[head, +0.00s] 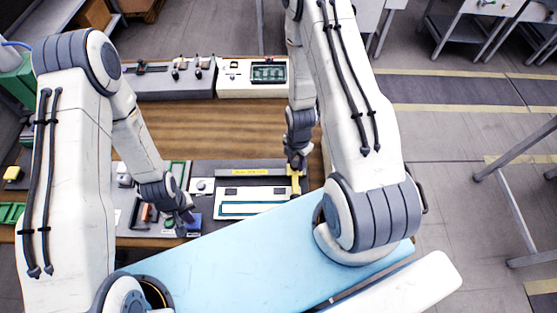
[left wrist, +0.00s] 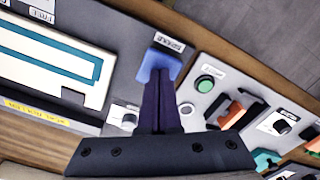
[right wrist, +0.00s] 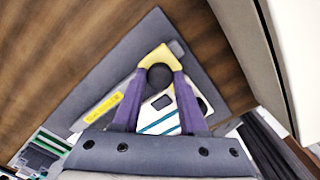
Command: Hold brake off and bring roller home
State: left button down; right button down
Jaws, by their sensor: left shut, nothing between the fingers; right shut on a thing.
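A small blue paddle (head: 194,225) sits on the dark panel at the front of the bench. It also shows in the left wrist view (left wrist: 158,58), beside a white label too blurred to read for certain. My left gripper (head: 186,216) is shut and empty, its fingertips (left wrist: 160,80) down against the paddle as far as I can tell. A yellow piece (right wrist: 155,56) with a dark round knob (right wrist: 158,78) is at the right end of the panel. It also shows in the head view (head: 295,180). My right gripper (right wrist: 158,84) is shut on the knob, one finger on each side.
A white plate with a teal-edged slot (head: 222,211) lies between the grippers. A yellow strip (head: 248,172) runs behind it. A green button (left wrist: 204,84) and several small fittings are beside the paddle. Two consoles stand at the back; the wood (head: 190,128) between is clear.

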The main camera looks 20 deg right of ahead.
jog(key=c, duration=0.8)
grip_release()
jog(key=shift+d, duration=0.15)
jog(key=shift+c, duration=0.2)
pick_arm(q)
jog(key=shift+d, duration=0.25)
pick_arm(e)
jog(key=o, duration=0.4)
jog(key=shift+s+d, duration=0.1)
jog(key=shift+d, duration=0.05)
pick_arm(q)
jog(key=shift+a, duration=0.1)
pick_arm(e)
jog(key=shift+r, duration=0.35)
notch_tip(320, 180, up, 11)
jog(key=shift+r, duration=0.15)
